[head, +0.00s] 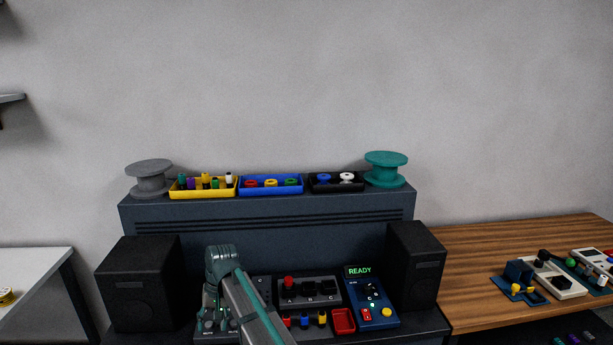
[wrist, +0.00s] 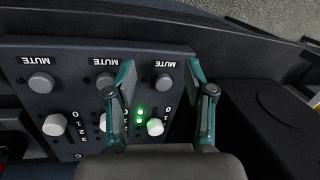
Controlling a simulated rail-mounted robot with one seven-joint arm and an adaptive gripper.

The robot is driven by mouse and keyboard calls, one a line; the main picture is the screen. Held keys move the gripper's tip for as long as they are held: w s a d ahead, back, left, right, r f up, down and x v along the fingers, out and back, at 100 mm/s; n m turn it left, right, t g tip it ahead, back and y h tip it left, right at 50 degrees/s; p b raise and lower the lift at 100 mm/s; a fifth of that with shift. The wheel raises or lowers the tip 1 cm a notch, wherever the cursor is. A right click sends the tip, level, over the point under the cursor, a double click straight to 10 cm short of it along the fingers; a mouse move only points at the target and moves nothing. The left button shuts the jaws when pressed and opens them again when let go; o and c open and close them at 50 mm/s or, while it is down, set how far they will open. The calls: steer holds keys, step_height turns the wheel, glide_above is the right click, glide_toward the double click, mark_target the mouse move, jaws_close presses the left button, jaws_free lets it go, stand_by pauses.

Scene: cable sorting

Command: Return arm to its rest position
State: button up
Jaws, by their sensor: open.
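My gripper (wrist: 158,78) is open and empty in the wrist view, with its two teal fingers spread apart. It is over a dark control panel (wrist: 75,60) with MUTE buttons, numbered knobs and two lit green lights. The right knob (wrist: 155,127) shows between the fingers. I cannot tell whether the fingers touch the panel. In the head view my arm (head: 240,290) reaches in from the bottom over the left part of the console, and its fingers are hidden there.
Black speakers stand left (head: 143,285) and right (head: 416,265) of the console. A blue panel (head: 371,302) reads READY. Yellow (head: 203,193), blue and black trays and two spools sit on the top shelf (head: 300,205). A wooden table (head: 470,240) with devices is at the right.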

steer(key=s+d+f+g+y, duration=0.1)
steer(key=s+d+f, duration=0.6)
steer(key=s+f, duration=0.3)
steer(key=s+d+f+m+g+h+p, duration=0.15)
steer(key=s+d+f, duration=0.35)
steer(key=d+f, duration=0.5)
steer(key=s+d+f+m+h+p, duration=0.1)
steer(key=s+d+f+p, duration=0.1)
steer(key=s+d+f, duration=0.75)
steer(key=s+d+f+g+p, duration=0.1)
steer(key=s+d+f, duration=0.1)
steer(key=s+d, duration=0.7)
steer(key=s+d+f+m+g+h+p, duration=0.1)
steer(key=s+d+f+g, duration=0.1)
steer(key=s+d, duration=0.7)
steer(key=shift+s+f, duration=0.3)
steer(key=shift+s, duration=0.95)
steer(key=shift+d, duration=0.1)
step_height(320, 180, down, 4)
steer(key=b, duration=0.4)
